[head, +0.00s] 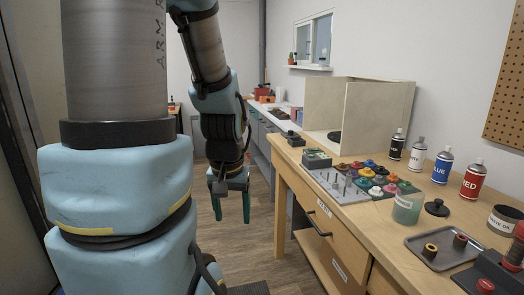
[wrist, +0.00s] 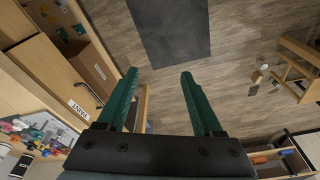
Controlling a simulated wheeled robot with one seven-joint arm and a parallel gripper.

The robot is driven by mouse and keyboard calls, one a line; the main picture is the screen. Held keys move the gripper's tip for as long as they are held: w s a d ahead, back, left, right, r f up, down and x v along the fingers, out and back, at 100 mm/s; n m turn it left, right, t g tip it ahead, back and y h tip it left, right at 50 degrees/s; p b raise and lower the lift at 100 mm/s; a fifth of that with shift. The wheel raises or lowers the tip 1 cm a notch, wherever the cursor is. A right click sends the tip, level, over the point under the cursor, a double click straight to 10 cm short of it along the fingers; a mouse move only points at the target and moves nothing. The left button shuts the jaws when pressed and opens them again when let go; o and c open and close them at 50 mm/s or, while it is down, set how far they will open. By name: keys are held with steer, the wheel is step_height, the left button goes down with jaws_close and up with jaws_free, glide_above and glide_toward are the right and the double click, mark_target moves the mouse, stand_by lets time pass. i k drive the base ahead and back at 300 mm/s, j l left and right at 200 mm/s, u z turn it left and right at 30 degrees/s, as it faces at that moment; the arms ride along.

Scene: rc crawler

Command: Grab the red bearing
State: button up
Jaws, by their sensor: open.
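On the workbench (head: 450,210) in the head view, a small grey tray (head: 415,242) holds two short dark cylindrical parts. One has a reddish top (head: 460,241) and the other a yellowish ring on top (head: 430,251). The reddish one may be the red bearing; the picture is too small to be sure. My gripper (head: 231,212) hangs pointing down over the floor, left of the bench and well away from the tray. In the wrist view, my gripper (wrist: 160,74) has its two green fingers apart with nothing between them.
Several colored knob-like parts (head: 375,180) and a metal pin plate (head: 343,187) sit on the bench. An open wooden box (head: 375,112) is behind. The floor (head: 262,228) beside the bench is clear.

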mark_target(461, 240)
steer(key=z, duration=1.15)
steer(key=u, duration=1.25)
steer(key=k+l+u, duration=0.35)
steer(key=k+u, duration=0.15)
steer(key=k, duration=0.2)
steer(key=l, duration=0.5)
